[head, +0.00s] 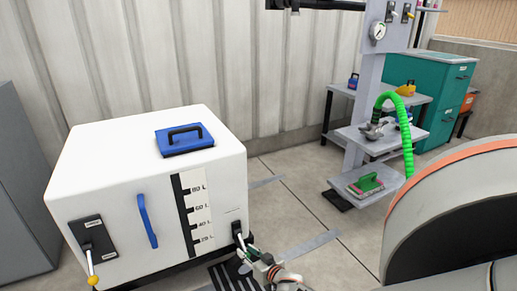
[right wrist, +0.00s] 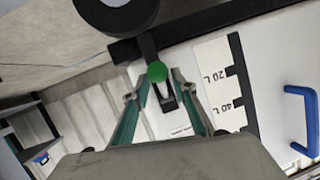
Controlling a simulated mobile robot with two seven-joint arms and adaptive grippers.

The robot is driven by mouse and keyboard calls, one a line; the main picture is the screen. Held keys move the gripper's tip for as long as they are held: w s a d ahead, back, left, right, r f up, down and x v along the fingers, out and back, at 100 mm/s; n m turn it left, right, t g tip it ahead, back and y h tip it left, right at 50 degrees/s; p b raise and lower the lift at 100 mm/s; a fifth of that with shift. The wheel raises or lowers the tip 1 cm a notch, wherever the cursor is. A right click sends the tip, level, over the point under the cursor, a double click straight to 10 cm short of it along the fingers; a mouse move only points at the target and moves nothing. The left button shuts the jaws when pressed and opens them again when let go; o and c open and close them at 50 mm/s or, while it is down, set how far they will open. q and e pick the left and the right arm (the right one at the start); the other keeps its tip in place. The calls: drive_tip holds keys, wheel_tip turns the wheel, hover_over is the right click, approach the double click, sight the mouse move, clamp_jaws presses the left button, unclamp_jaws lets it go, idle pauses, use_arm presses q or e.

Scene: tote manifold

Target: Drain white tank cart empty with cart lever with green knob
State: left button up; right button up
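The cart lever (head: 239,238) is at the front's lower right. Its green knob (right wrist: 156,72) shows clearly in the right wrist view. My right gripper (head: 262,266) is at this lever. In the right wrist view its two fingers (right wrist: 161,78) are apart, one on each side of the knob. I cannot tell whether they touch it. My left gripper is not in view.
A second lever with a yellow knob (head: 93,279) and a blue handle (head: 147,221) are on the cart's front. A grey column with a gauge (head: 378,31), a green hose (head: 407,130), shelves and a teal cabinet (head: 459,90) stand at the back right. Floor between is clear.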

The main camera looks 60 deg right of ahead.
drive_tip(key=v, duration=1)
drive_tip(key=shift+f, duration=0.1)
